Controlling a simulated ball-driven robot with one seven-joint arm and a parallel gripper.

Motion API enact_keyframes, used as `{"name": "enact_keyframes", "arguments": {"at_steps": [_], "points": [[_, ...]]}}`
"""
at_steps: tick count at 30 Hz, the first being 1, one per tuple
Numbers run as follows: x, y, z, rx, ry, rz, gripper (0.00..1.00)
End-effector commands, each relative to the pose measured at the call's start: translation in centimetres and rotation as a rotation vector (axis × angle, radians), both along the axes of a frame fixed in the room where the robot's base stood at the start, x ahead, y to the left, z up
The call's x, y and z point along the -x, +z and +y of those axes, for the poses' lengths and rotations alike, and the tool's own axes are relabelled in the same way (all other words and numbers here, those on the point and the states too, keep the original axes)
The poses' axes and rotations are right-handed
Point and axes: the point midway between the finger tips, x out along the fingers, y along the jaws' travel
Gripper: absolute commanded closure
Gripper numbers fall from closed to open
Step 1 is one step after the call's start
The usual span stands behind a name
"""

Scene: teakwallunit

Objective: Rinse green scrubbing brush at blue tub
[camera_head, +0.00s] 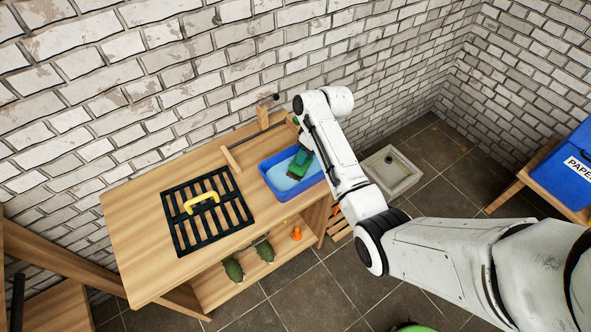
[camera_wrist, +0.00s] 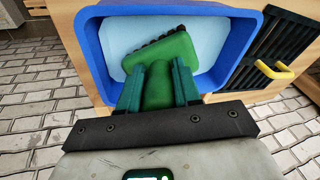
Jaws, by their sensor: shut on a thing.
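The blue tub (camera_head: 264,170) stands at the right end of the wooden bench, with pale blue water in it. In the wrist view the tub (camera_wrist: 90,50) fills the upper middle, with the light water surface (camera_wrist: 125,35) inside its rim. The green scrubbing brush (camera_wrist: 160,60) has a row of dark bristles along its upper edge. My gripper (camera_wrist: 158,85) is shut on the brush's handle and holds the brush over or in the tub. In the head view the brush (camera_head: 302,160) is partly covered by my gripper. Whether the bristles touch the water I cannot tell.
Green items (camera_head: 233,268) and an orange one (camera_head: 296,233) are on the lower shelf. A stone basin (camera_head: 390,172) is right. The brick wall is close behind.

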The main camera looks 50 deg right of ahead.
Motion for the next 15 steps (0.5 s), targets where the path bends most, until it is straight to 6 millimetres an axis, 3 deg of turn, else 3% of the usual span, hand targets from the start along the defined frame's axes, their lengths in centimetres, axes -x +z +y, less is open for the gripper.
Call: {"name": "enact_keyframes", "arguments": {"at_steps": [15], "points": [[0.0,0.2,2.4,-0.001,0.001,0.000,0.96]]}}
